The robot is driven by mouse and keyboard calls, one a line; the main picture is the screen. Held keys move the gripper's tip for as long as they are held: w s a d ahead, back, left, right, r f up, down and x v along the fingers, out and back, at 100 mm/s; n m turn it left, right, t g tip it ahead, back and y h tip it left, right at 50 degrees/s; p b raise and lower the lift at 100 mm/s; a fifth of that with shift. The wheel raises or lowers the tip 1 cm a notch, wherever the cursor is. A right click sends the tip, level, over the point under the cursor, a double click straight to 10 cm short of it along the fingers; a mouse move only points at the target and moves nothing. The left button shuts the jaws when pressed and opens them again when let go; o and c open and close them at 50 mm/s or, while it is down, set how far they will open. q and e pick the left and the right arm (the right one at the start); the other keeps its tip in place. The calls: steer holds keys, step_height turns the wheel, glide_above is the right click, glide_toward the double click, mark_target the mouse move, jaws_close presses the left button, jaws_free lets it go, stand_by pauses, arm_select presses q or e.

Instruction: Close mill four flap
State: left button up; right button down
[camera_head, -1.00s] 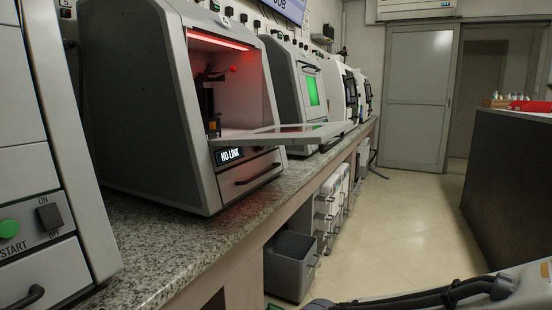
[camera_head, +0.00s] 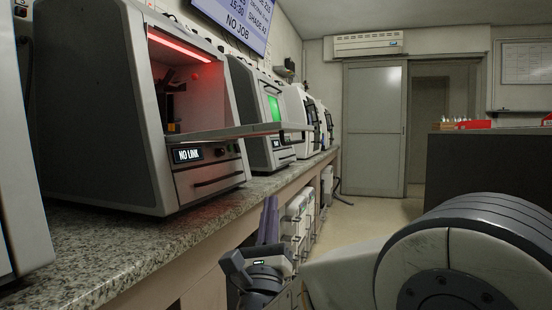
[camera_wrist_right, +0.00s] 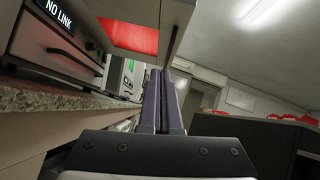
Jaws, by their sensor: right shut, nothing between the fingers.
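The mill (camera_head: 100,110) with a red-lit chamber and a "NO LINK" display stands on the counter at left. Its flap (camera_head: 235,132) is open, sticking out about level over the counter edge, seen nearly edge-on. In the right wrist view the flap's underside (camera_wrist_right: 130,36), with a red pane, hangs above my fingers. My right gripper (camera_head: 270,203) is shut and empty, its purple fingers pointing up, below and in front of the flap. In the wrist view the right gripper (camera_wrist_right: 165,72) appears apart from the flap, though the gap is hard to judge. My left gripper is out of view.
A neighbouring mill with a green window (camera_head: 274,108) stands beyond, with more machines further along. The granite counter (camera_head: 120,245) runs along the left, with drawers beneath. A dark cabinet (camera_head: 480,165) stands at right. The aisle floor between is partly clear.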

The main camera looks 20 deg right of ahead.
steer(key=s+d+r+m+h, duration=0.1)
steer(key=s+m+h, duration=0.1)
steer(key=m+h, duration=0.15)
glide_toward(285, 144)
step_height(285, 144, up, 4)
steer(key=w+d, duration=0.2)
steer(key=d, duration=0.1)
steer(key=shift+s+a+r+b, duration=0.1)
steer(key=shift+a+r+b, duration=0.15)
steer(key=shift+r, duration=0.55)
steer(key=shift+s+a+r+b, duration=0.1)
steer(key=shift+a+r, duration=0.15)
steer(key=shift+r, duration=0.6)
